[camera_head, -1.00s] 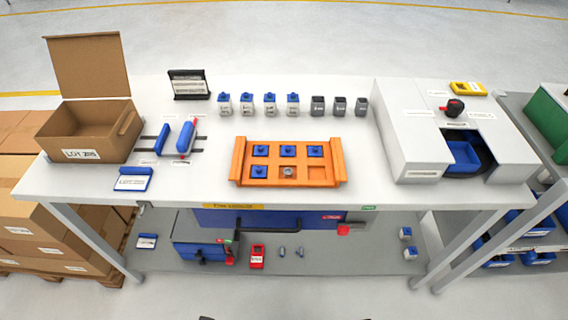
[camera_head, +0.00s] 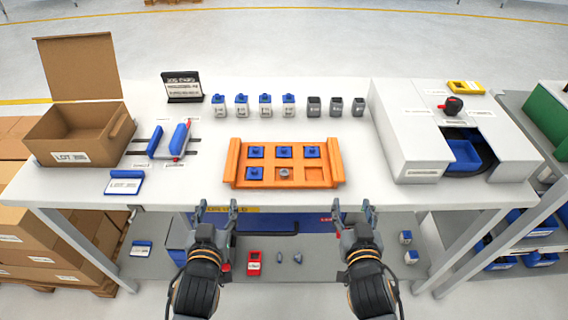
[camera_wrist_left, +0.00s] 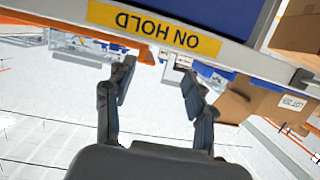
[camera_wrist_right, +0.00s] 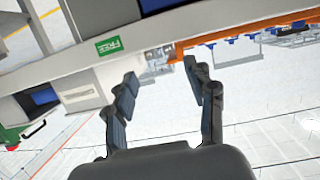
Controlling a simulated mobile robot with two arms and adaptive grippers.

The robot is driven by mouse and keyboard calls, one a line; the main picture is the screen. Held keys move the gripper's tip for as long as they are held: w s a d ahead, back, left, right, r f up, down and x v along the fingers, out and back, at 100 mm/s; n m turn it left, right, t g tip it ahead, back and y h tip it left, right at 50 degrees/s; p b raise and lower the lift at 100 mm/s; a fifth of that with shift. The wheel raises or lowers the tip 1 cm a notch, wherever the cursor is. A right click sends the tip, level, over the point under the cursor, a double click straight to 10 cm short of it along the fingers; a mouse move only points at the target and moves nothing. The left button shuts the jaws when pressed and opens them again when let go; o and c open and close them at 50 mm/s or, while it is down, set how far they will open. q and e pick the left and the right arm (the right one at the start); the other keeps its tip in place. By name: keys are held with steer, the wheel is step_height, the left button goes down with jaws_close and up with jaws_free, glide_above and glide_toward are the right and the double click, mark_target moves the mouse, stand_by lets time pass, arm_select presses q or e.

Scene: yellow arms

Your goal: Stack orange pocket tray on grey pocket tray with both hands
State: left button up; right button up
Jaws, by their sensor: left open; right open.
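The orange pocket tray (camera_head: 232,163) lies flat on the white table in the head view, with raised ends left and right. Several pockets hold blue pieces, the front middle one holds a small grey round piece (camera_head: 284,173), and the front right one is empty. I cannot make out a grey pocket tray. My left gripper (camera_head: 217,208) is open and empty at the table's front edge, nearer than the orange tray's left end. My right gripper (camera_head: 352,208) is open and empty at that edge, nearer than its right end. Neither touches the tray.
A cardboard box (camera_head: 84,144) and blue clamp-like fixture (camera_head: 180,138) stand left. Blue-topped containers (camera_head: 265,105) and grey containers (camera_head: 336,106) line up behind the tray. A white machine (camera_head: 412,145) stands right. The table's front edge, with an ON HOLD label (camera_wrist_left: 152,30), is close to my grippers.

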mark_target(231, 163)
arm_select(q)
steer(key=shift+w+d+r+t+h, duration=0.15)
steer(key=shift+w+d+r+t, duration=0.15)
steer(key=shift+d+r+t, duration=0.15)
steer(key=shift+w+d+r+t+h, duration=0.15)
steer(key=shift+w+d+r+t, duration=0.15)
steer(key=shift+r, duration=0.25)
arm_select(e)
steer(key=shift+w+a+r+t+y, duration=0.2)
steer(key=shift+w+a+r+t, duration=0.15)
steer(key=shift+a+r, duration=0.15)
steer(key=shift+w+a+r+t+y, duration=0.25)
steer(key=shift+a+r+t, duration=0.1)
steer(key=shift+r, duration=0.1)
arm_select(q)
steer(key=w, duration=0.4)
steer(key=w+f, duration=0.1)
steer(key=w, duration=0.4)
steer(key=w+f, duration=0.1)
steer(key=w, duration=0.3)
steer(key=shift+w, duration=0.35)
arm_select(e)
steer(key=w, duration=0.4)
steer(key=w+f, duration=0.1)
steer(key=w, duration=0.4)
steer(key=w+f, duration=0.1)
steer(key=w, duration=0.3)
steer(key=shift+w, duration=0.35)
